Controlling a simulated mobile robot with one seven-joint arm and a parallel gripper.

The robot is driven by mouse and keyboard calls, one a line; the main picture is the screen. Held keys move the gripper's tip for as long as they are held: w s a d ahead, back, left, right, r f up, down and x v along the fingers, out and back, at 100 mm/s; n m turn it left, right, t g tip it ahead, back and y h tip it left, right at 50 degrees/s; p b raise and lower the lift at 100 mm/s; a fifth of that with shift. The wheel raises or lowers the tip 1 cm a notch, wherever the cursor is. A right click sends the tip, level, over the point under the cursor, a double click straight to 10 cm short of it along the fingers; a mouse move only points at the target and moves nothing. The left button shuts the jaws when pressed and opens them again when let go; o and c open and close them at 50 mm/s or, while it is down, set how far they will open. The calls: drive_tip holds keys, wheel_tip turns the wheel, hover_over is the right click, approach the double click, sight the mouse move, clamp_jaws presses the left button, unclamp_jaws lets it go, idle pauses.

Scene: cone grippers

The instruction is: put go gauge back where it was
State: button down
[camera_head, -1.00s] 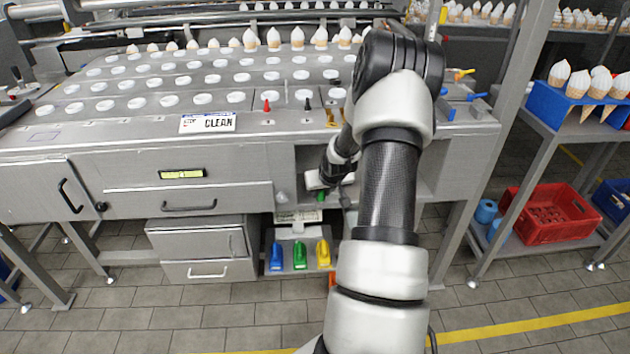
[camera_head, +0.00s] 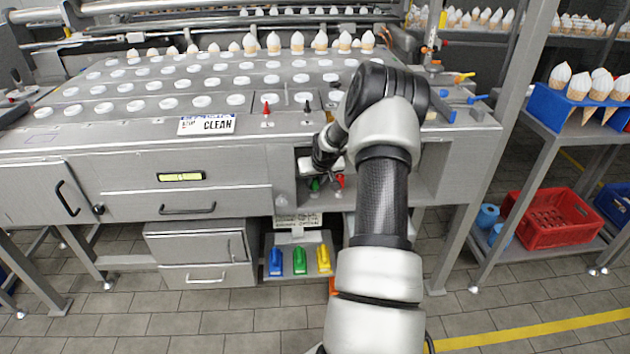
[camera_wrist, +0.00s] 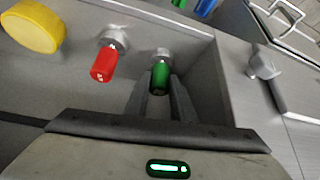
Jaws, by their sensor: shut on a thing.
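The green-handled gauge (camera_wrist: 160,76), which I take for the go gauge, is between the two dark fingers of my gripper (camera_wrist: 160,92). Its silver collar (camera_wrist: 162,54) is at the recess wall; I cannot tell if it is seated there. A red-handled gauge (camera_wrist: 103,66) with a similar silver collar is beside it, to the left and apart from my fingers. In the head view my gripper (camera_head: 315,181) is inside the open recess under the machine top. The green handle (camera_head: 315,186) shows just below it, and the red handle (camera_head: 339,181) is at its right.
A yellow round thing (camera_wrist: 33,26) is left of the red gauge. A grey knob (camera_wrist: 263,62) is on the panel at right. The recess side wall (camera_wrist: 204,75) is close to my fingers. Blue, green and yellow tools (camera_head: 300,260) lie on a lower shelf.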

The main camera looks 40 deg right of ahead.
drive_tip(key=c, duration=1.5)
unclamp_jaws()
drive_tip(key=shift+f, duration=0.1)
drive_tip(key=shift+s+r+p, duration=0.15)
drive_tip(key=shift+r+p, duration=0.25)
drive_tip(key=shift+r, duration=0.15)
drive_tip(key=s+a, duration=0.1)
drive_tip(key=s, duration=0.2)
drive_tip(key=s+a+p, duration=0.1)
drive_tip(key=s+a, duration=0.1)
drive_tip(key=s, duration=0.2)
drive_tip(key=s+a, duration=0.1)
drive_tip(key=s, duration=0.3)
drive_tip(key=shift+s+a+r, duration=0.1)
drive_tip(key=shift+s+a, duration=0.15)
drive_tip(key=shift+a, duration=0.05)
